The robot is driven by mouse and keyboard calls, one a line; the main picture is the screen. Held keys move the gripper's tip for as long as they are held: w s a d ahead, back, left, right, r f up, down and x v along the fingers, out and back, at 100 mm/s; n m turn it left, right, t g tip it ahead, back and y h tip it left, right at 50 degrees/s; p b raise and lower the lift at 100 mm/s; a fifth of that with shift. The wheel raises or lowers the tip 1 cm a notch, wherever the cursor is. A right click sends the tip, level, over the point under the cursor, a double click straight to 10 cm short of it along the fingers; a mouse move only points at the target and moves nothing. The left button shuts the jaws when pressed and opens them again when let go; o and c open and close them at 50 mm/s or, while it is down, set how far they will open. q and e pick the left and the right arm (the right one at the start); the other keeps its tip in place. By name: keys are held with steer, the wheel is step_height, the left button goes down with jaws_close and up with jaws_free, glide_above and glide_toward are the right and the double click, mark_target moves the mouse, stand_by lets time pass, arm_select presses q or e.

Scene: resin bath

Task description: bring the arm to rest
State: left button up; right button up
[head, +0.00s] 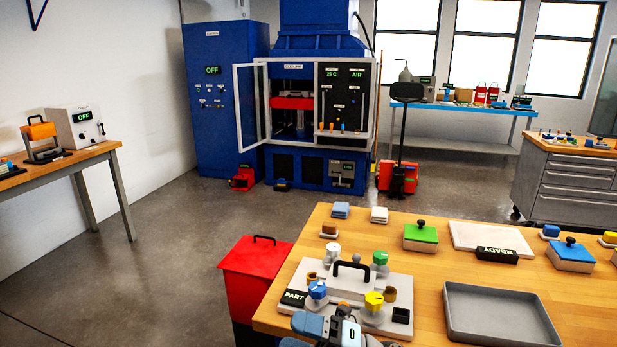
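One of my arms comes in at the bottom edge, seemingly from the left, so I take its gripper (342,328) to be my left one. It is at the near edge of the wooden table, just in front of the grey plate marked PART (292,282). Its fingers are too small and too cut off by the frame to tell whether they are open or shut, or whether they touch the plate. My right gripper is not in view. The plate has a black handle and several coloured knobs.
Floor at left is clear.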

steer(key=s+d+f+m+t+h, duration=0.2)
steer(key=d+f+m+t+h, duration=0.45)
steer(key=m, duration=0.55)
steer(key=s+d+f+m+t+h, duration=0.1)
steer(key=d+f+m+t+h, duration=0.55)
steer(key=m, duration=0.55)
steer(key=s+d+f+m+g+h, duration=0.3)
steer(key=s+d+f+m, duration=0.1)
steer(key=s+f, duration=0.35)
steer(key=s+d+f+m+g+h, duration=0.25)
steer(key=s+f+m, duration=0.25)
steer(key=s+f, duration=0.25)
arm_select(q)
step_height(320, 180, up, 14)
steer(key=a+p, duration=0.1)
steer(key=p, duration=1.6)
steer(key=shift+s+t, duration=0.3)
steer(key=shift+s, duration=0.05)
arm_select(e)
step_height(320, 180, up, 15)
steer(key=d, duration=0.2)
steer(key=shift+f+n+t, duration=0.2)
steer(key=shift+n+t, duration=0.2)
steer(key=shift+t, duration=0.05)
arm_select(q)
steer(key=shift+d+r, duration=0.1)
steer(key=shift+r, duration=0.2)
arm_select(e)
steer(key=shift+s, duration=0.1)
